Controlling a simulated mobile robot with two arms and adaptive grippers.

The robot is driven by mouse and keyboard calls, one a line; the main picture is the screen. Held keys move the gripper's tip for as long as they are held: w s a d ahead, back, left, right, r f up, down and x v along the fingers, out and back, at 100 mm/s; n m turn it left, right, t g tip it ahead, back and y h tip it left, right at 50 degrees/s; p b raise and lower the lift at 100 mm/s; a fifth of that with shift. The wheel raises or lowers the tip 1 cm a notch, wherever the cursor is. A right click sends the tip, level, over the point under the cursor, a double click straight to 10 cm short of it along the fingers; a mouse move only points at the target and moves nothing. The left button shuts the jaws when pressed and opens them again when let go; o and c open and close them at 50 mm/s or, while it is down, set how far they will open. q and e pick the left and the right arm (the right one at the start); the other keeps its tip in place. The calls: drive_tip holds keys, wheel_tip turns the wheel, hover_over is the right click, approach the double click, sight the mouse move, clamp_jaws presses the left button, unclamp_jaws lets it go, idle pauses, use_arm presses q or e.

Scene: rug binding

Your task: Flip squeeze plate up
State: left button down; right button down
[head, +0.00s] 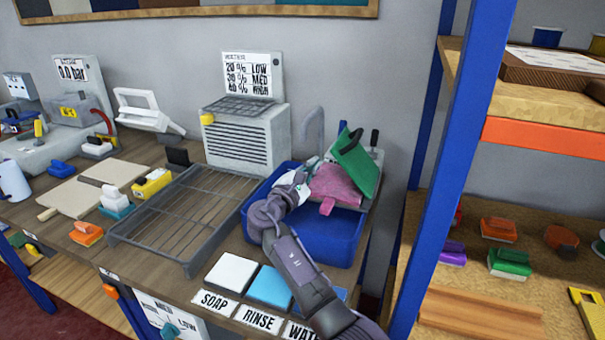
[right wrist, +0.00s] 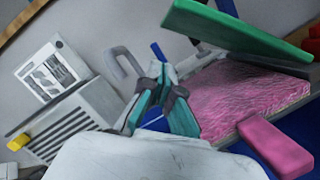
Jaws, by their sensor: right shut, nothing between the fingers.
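The green squeeze plate (head: 357,161) stands tilted up on its stand at the right end of the bench, above a pink textured cloth-like piece (head: 337,185). In the right wrist view the plate (right wrist: 240,35) slants over the pink piece (right wrist: 240,95), with a gap between them. My right gripper (head: 297,178) is over the blue basin, just left of the pink piece and the plate. In the right wrist view its fingers (right wrist: 165,88) are together and empty, apart from the plate. My left gripper is not in view.
The blue basin (head: 262,205) lies below my right arm. A wire rack (head: 178,222) and a vented grey unit (head: 248,137) stand to its left. A blue post (head: 447,160) and shelves stand to the right.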

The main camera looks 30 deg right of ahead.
drive_tip(key=shift+x, duration=1.1)
drive_tip(key=shift+s+d+r+p, duration=0.25)
drive_tip(key=shift+s+r+p, duration=0.15)
drive_tip(key=shift+r+p, duration=0.1)
drive_tip(key=shift+s+d+r+p, duration=0.2)
drive_tip(key=shift+s+r+p, duration=0.25)
drive_tip(key=shift+r+p, duration=0.05)
drive_tip(key=shift+s+d+r, duration=0.25)
drive_tip(key=shift+s+r, duration=0.05)
drive_tip(key=shift+s, duration=0.15)
drive_tip(key=shift+r, duration=0.1)
drive_tip(key=shift+s+d+r+m, duration=0.15)
drive_tip(key=shift+r+m, duration=0.05)
drive_tip(key=shift+m, duration=0.2)
